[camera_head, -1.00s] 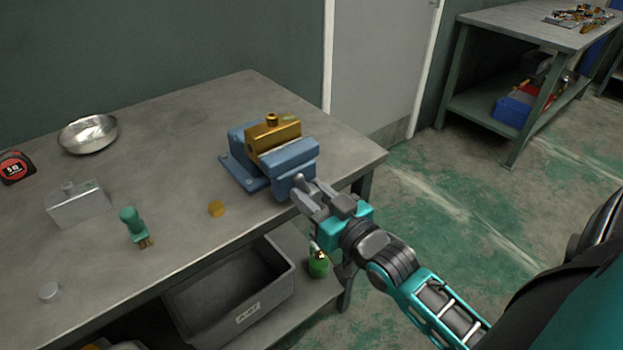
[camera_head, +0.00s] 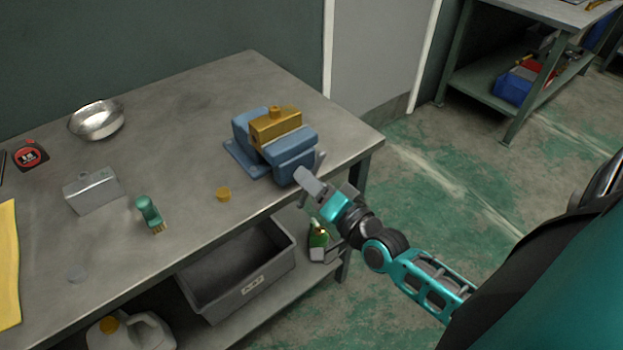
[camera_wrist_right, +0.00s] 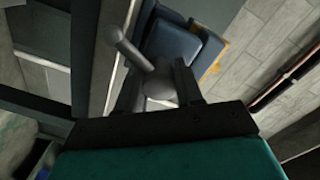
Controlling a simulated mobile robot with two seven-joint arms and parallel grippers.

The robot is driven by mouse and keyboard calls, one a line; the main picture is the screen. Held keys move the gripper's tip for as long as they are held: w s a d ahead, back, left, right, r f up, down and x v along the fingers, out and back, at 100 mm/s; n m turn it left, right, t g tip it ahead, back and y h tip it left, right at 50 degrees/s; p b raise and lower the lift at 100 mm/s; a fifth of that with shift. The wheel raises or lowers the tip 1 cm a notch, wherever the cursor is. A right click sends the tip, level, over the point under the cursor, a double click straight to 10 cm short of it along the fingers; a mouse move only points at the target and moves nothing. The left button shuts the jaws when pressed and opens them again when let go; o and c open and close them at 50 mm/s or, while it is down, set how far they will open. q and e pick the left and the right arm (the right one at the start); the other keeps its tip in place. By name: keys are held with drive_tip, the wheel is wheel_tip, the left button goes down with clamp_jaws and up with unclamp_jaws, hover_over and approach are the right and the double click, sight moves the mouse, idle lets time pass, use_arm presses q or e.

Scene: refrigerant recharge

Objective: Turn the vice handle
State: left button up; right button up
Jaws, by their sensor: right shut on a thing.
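The blue vice (camera_head: 290,158) stands at the right front corner of the workbench with a gold block (camera_head: 275,130) between its jaws. My right gripper (camera_head: 314,181) is at the vice's front face, over the bench edge. In the right wrist view the vice handle (camera_wrist_right: 131,49) shows as a grey bar slanting up to the left from a rounded hub. The fingers of my right gripper (camera_wrist_right: 158,86) lie on either side of the hub and are shut on it. The blue vice body (camera_wrist_right: 178,45) is beyond. In the head view the gripper mostly hides the handle. My left gripper is not in view.
A grey bin (camera_head: 240,285) and green bottle (camera_head: 318,240) are below. Open floor lies right.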

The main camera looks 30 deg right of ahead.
drive_tip(key=shift+s+f+m, duration=0.1)
drive_tip(key=shift+f+m, duration=0.1)
drive_tip(key=shift+m, duration=0.45)
drive_tip(key=shift+s+f+m, duration=0.1)
drive_tip(key=shift+f+m, duration=0.05)
drive_tip(key=shift+m, duration=0.5)
drive_tip(key=o, duration=1.1)
drive_tip(key=shift+w+r, duration=0.1)
drive_tip(key=shift+r, duration=0.1)
drive_tip(key=s, duration=0.8)
drive_tip(key=s+d, duration=0.1)
drive_tip(key=s, duration=0.4)
drive_tip(key=shift+d+r+b, duration=0.1)
drive_tip(key=shift+r+b, duration=0.1)
drive_tip(key=shift+b, duration=0.15)
drive_tip(key=shift+c, duration=0.3)
